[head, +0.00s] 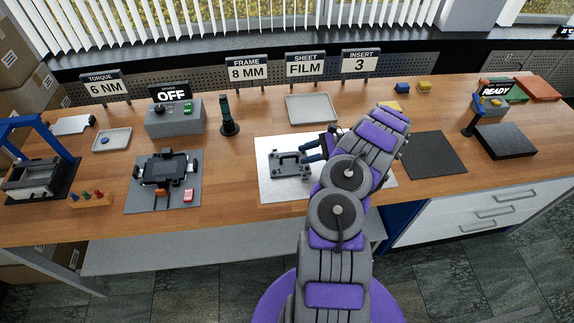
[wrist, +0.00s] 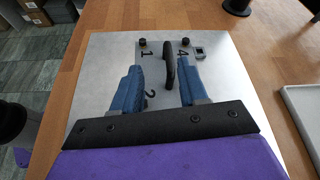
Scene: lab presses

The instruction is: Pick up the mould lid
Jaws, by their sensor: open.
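The mould lid (head: 288,164) is a grey plate with dark bolts near its corners and a dark raised handle. It lies flat on a pale metal sheet (head: 268,192) in the middle of the bench. In the wrist view its black arched handle (wrist: 168,62) stands upright, with numbers and black knobs around it. My gripper (head: 308,152) is over the right part of the lid. In the wrist view the blue fingers of my gripper (wrist: 158,78) are apart, one on each side of the handle's line, with the right finger closer. Nothing is gripped. The fingers and palm hide the lid's near part.
A grey tray (head: 312,122) is behind the metal sheet, and a dark mat (head: 433,168) lies to the right. A dark fixture (head: 166,170) on a grey mat is at left. A dark upright tool (head: 228,125) stands behind, left of the lid.

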